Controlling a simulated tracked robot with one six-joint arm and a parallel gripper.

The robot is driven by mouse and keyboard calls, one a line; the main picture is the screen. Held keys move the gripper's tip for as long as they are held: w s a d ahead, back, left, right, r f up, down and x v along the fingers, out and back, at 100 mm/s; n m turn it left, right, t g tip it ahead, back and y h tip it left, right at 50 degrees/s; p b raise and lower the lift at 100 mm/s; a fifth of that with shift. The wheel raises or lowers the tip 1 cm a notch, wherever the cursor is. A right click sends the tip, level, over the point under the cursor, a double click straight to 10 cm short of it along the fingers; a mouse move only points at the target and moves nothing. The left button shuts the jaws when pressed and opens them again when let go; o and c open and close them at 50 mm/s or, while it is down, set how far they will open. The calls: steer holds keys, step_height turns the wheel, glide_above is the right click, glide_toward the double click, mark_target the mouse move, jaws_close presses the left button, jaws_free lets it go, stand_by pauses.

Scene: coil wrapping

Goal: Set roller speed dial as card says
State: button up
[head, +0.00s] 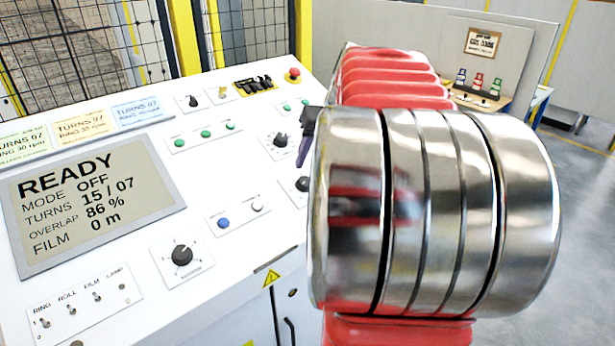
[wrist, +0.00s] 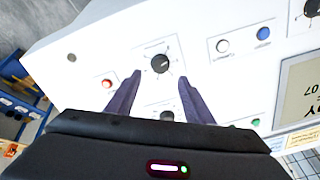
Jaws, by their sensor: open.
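The white control panel (head: 120,220) has several black dials; labels naming the roller speed dial are not readable. One dial (wrist: 160,63) sits just beyond and between the fingertips of my gripper (wrist: 160,77) in the wrist view. The head view shows this dial (head: 303,184) partly covered. A second dial (wrist: 167,116) lies between the fingers, nearer the palm; it is also in the head view (head: 281,140). My gripper is open and empty. Cards on the panel read TURNS 07; one card (head: 82,127) seems to say RING 30 rpm. A third dial (head: 182,253) is front-centre.
The display (head: 95,198) reads READY, MODE OFF, TURNS 15/07, OVERLAP 86 %, FILM 0 m. Blue (head: 223,223) and white (head: 256,207) buttons, toggle switches (head: 97,297) and a red button (wrist: 107,84) are nearby. My arm hides the panel's right side in the head view.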

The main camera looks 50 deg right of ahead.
mark_target(306, 180)
steer(key=x, duration=0.7)
steer(key=shift+w+f, duration=0.15)
steer(key=shift+f, duration=0.25)
steer(key=c, duration=0.9)
steer(key=shift+d, duration=0.25)
steer(key=shift+c, duration=0.6)
steer(key=shift+a, duration=0.15)
